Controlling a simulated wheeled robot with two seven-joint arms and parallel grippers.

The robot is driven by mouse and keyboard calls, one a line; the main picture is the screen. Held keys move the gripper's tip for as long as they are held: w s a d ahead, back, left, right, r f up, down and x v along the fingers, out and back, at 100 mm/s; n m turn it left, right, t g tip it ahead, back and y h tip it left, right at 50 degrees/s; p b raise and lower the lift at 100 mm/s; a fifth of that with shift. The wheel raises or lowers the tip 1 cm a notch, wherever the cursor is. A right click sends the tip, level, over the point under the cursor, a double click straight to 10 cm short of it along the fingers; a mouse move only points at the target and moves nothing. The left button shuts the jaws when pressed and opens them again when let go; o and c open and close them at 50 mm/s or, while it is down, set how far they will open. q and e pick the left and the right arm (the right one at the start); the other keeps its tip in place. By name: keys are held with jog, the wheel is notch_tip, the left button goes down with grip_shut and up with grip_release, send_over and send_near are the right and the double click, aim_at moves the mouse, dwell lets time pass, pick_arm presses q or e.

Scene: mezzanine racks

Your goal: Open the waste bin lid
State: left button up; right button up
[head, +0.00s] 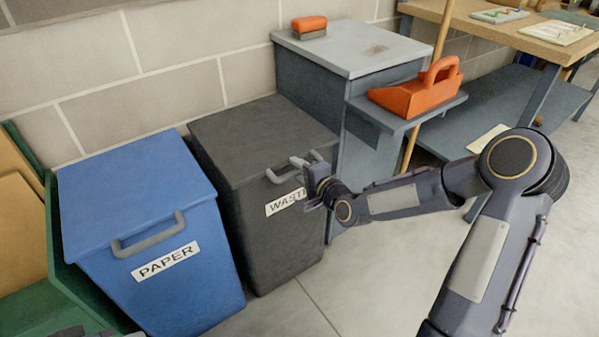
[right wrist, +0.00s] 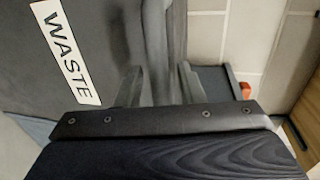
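The dark grey waste bin (head: 266,215) stands against the wall with its lid (head: 255,135) down. A white WASTE label (head: 284,202) is on its front; the label also shows in the right wrist view (right wrist: 70,50). My right gripper (head: 312,180) is at the bin's grey handle (head: 283,174). In the right wrist view the handle (right wrist: 158,35) runs between my two fingers (right wrist: 160,85), which sit close on either side of it and look shut on it. Dark pieces at the bottom left edge of the head view (head: 70,332) look like my left gripper, mostly cut off.
A blue PAPER bin (head: 140,215) stands close on the left, with a green bin (head: 75,295) beyond it. The floor (head: 370,280) in front is clear.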

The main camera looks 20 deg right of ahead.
grip_shut()
